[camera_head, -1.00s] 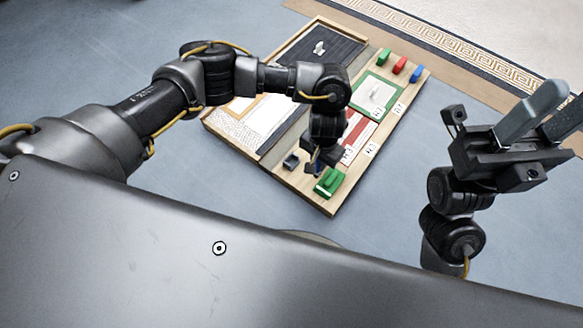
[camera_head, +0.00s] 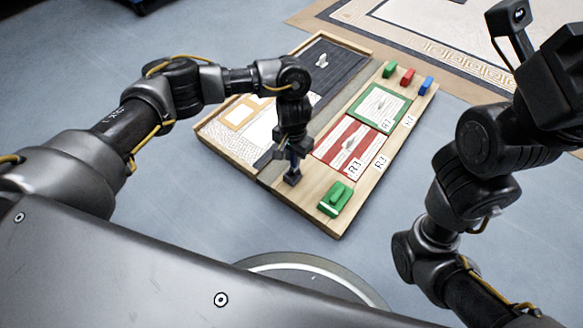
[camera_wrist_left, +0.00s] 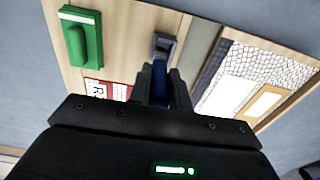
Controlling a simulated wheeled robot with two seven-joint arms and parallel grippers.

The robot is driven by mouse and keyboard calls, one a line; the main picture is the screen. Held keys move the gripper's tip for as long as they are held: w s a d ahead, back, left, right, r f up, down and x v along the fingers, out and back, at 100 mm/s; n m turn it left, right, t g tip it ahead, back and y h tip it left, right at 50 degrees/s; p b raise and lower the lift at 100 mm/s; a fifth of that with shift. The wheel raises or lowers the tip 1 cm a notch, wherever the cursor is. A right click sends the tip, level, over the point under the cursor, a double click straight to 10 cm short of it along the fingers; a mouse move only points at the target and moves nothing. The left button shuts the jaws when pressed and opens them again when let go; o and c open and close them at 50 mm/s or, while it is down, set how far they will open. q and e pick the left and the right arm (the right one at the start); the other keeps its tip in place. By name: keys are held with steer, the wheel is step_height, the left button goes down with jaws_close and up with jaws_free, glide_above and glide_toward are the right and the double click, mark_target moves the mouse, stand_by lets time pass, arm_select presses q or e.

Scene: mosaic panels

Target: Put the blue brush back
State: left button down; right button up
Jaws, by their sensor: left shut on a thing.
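My left gripper (camera_head: 295,152) is shut on the blue brush (camera_wrist_left: 160,92), whose handle shows between the fingers in the left wrist view. It is over the near end of the wooden board, at a small dark holder (camera_head: 292,178). The holder also shows just beyond the fingertips in the left wrist view (camera_wrist_left: 164,46). I cannot tell whether the brush touches the holder or is inside it. The brush's lower end is hidden. My right gripper (camera_head: 558,70) is at the upper right edge of the head view, with its fingers cut off by the frame.
A green block-like tool on a green base (camera_head: 335,198) stands close right of the holder. The wooden board (camera_head: 375,190) carries red and green framed panels, mosaic trays, and small green, red and blue pieces (camera_head: 407,77) at its far end. Blue-grey floor surrounds it.

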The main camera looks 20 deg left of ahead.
mark_target(292, 166)
arm_select(q)
steer(key=shift+w+a+f, duration=0.1)
steer(key=shift+a+f, duration=0.05)
steer(key=shift+f, duration=0.1)
step_height(292, 166, down, 4)
steer(key=b, duration=0.4)
steer(key=shift+w+a+r+b, duration=0.1)
steer(key=shift+r+b, duration=0.1)
steer(key=shift+b, duration=0.1)
steer(key=shift+r, duration=0.2)
steer(key=shift+f, duration=0.15)
steer(key=c, duration=1.3)
jaws_free()
